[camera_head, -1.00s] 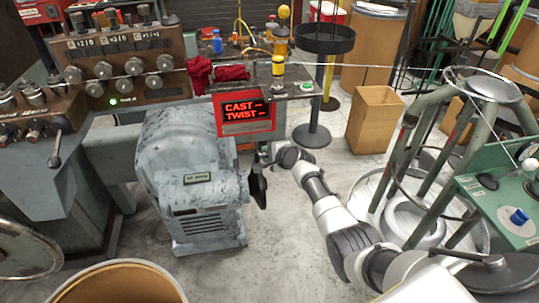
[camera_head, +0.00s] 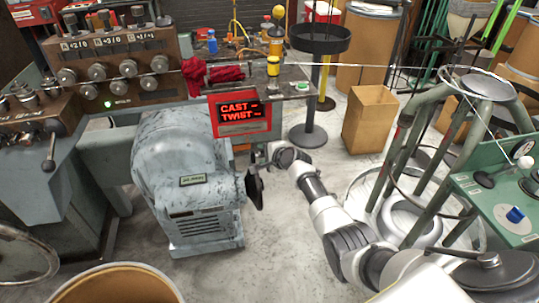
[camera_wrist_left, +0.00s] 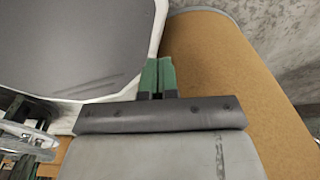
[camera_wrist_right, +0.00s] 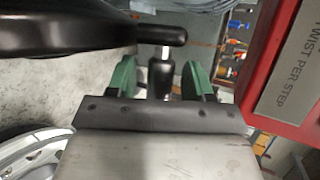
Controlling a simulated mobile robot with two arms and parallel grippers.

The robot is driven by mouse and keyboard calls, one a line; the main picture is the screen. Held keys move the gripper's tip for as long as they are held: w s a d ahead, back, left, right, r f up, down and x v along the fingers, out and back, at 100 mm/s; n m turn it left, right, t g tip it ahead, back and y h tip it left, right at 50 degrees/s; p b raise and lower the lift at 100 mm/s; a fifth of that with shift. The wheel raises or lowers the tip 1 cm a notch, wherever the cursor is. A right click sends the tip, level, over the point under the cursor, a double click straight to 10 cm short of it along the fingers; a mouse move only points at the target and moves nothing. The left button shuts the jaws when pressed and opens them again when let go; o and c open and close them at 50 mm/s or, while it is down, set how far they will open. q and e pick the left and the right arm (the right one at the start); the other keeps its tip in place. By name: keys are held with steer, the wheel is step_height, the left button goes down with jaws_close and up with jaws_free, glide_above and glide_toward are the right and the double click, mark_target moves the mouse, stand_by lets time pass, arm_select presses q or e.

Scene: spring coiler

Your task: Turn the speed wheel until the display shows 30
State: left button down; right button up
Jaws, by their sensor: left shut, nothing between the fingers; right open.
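A black handwheel (camera_head: 254,188) sits on the right side of the grey motor housing (camera_head: 185,150), seen nearly edge-on. The red box display (camera_head: 241,115) above it shows CAST and TWIST with dashes; no 30 is readable. My right gripper (camera_head: 260,157) is beside the wheel's upper edge. In the right wrist view, the black wheel rim (camera_wrist_right: 65,32) is at upper left, and its black handle (camera_wrist_right: 161,78) stands between the open green fingers of my right gripper (camera_wrist_right: 160,80). Contact cannot be told. My left gripper (camera_wrist_left: 157,80) is shut and empty, outside the head view.
A control console (camera_head: 130,65) with knobs and small counters stands at upper left. A round brown drum (camera_head: 115,285) is at the bottom left. A cardboard bin (camera_head: 370,120) and a green tripod stand (camera_head: 420,180) are to the right. Grey floor is open around the motor housing.

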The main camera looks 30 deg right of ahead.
steer(key=shift+s+d+r, duration=0.1)
steer(key=shift+s+r, duration=0.15)
steer(key=shift+s, duration=0.05)
steer(key=p+v, duration=0.3)
steer(key=v, duration=0.6)
steer(key=shift+s, duration=0.4)
steer(key=shift+r, duration=0.1)
steer(key=s+a+f+n+g+h, duration=0.1)
steer(key=s+f+n+g, duration=0.15)
steer(key=s+f, duration=0.5)
steer(key=s+a+f+n+g, duration=0.1)
steer(key=s+a+f+n, duration=0.3)
steer(key=f, duration=0.7)
steer(key=s+d+f+n+g+h, duration=0.1)
steer(key=s+f+n+g, duration=0.1)
steer(key=s+f, duration=0.6)
steer(key=s+a+f+n+g, duration=0.2)
steer(key=s+f+n, duration=0.2)
steer(key=s, duration=0.7)
steer(key=s+a+f+n+g, duration=0.1)
steer(key=s+f+n, duration=0.3)
steer(key=s, duration=0.7)
steer(key=s+a+f+n+g, duration=0.2)
steer(key=s+f, duration=0.5)
steer(key=s, duration=0.5)
steer(key=shift+a+f+n+g, duration=0.35)
steer(key=shift+a+n, duration=0.25)
steer(key=shift+n, duration=0.65)
